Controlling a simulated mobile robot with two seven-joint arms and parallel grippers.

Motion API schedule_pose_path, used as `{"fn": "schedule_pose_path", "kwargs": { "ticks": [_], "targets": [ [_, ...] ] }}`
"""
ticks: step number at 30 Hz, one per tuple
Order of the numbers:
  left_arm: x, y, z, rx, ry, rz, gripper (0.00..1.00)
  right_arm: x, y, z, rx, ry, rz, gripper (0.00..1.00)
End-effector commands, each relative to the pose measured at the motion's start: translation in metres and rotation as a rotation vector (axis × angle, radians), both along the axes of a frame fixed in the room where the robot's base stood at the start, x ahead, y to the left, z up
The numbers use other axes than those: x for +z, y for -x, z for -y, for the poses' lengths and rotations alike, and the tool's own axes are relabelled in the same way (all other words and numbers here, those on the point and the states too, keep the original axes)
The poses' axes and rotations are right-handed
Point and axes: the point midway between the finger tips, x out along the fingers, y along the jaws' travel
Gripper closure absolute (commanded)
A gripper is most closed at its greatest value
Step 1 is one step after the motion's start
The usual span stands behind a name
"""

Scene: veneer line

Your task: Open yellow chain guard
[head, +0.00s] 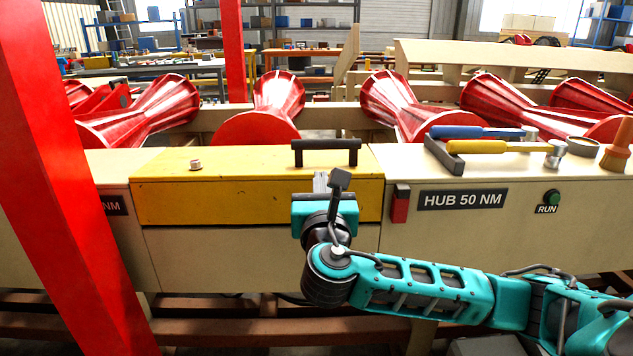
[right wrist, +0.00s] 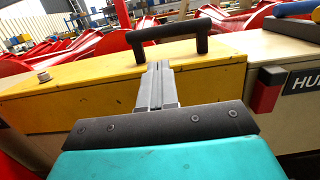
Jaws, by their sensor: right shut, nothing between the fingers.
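The yellow chain guard (head: 240,190) is a box-shaped cover set into the beige machine housing, and it looks closed. A dark bar handle (head: 326,146) stands on its top near the right end. A small round knob (head: 196,164) sits on its top at the left. My right gripper (head: 321,178) is in front of the guard, just below the handle. In the right wrist view its fingers (right wrist: 158,75) are together and empty, pointing at the handle (right wrist: 167,34), with no clear grip on it. Whether they touch the guard (right wrist: 95,90) I cannot tell. My left gripper is not in view.
Torque wrenches with a blue grip (head: 475,131) and a yellow grip (head: 478,147) lie on the housing top at the right. A red block (head: 400,204) and a green RUN button (head: 551,197) are on the front. Red rollers (head: 260,110) stand behind; a red post (head: 65,190) blocks the left.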

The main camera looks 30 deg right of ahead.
Motion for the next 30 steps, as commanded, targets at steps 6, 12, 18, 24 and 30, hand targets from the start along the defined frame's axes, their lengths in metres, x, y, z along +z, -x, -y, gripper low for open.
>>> {"fn": "schedule_pose_path", "kwargs": {
  "ticks": [6, 12, 18, 24, 30],
  "targets": [
    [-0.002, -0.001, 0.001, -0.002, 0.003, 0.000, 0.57, 0.006, -0.036, 0.023, -0.003, 0.000, 0.005, 1.00],
    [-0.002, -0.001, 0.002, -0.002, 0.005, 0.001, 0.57, 0.009, -0.059, 0.037, -0.002, -0.001, 0.004, 1.00],
    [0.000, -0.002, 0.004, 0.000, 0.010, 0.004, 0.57, 0.010, -0.067, 0.041, 0.000, -0.002, 0.005, 1.00],
    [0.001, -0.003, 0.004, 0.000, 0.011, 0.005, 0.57, 0.010, -0.067, 0.041, 0.001, -0.002, 0.005, 1.00],
    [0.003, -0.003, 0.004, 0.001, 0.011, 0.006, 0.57, 0.013, -0.069, 0.041, 0.002, -0.002, 0.006, 1.00]
  ]
}}
